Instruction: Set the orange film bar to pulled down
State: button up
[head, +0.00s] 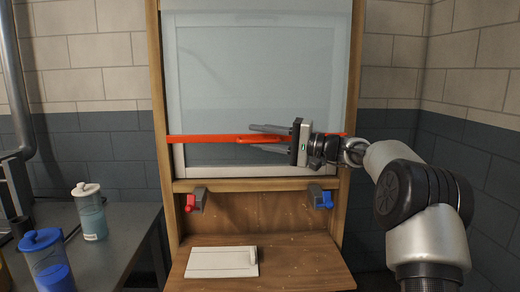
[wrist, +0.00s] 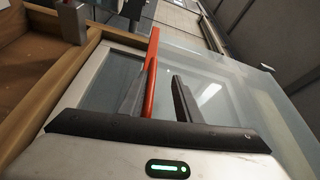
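The orange film bar (head: 205,138) runs level across the wooden-framed window, low in the opening and a little above the bottom sill. A pale translucent film (head: 250,70) covers the window above it. My gripper (head: 252,136) reaches in from the right, with one finger above and one below the bar's middle part. In the wrist view my gripper (wrist: 161,72) is open, and the orange bar (wrist: 151,70) shows between the fingers, close to the left finger. I cannot tell whether that finger touches it.
A white plate (head: 222,262) lies on the wooden shelf (head: 310,270). A dark table (head: 125,225) at left holds a pale bottle (head: 90,213) and a blue bottle (head: 48,262).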

aim_at(289, 138)
jog(key=shift+r, duration=0.55)
jog(key=shift+d, duration=0.1)
jog(key=v, duration=2)
dwell(0.9)
jog(key=shift+s+f, duration=0.1)
dwell(0.4)
